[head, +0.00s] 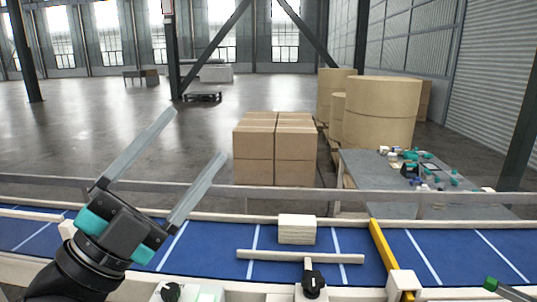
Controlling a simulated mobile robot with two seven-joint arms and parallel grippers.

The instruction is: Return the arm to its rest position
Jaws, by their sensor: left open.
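My left gripper (197,135) is at the left of the head view, raised over the blue conveyor. Its two long grey fingers are spread wide and point up and to the right. Nothing is between them. The teal-and-black gripper body and black wrist hide part of the belt at lower left. My right gripper does not show clearly in this view.
A blue conveyor (205,250) with white cross lines runs across the front. A pale block (297,229) sits on it behind a pale crossbar (300,256). A yellow bar (383,250) crosses the belt. Brown cartons (275,155), large rolls (380,110) and a cluttered grey table (375,170) stand beyond.

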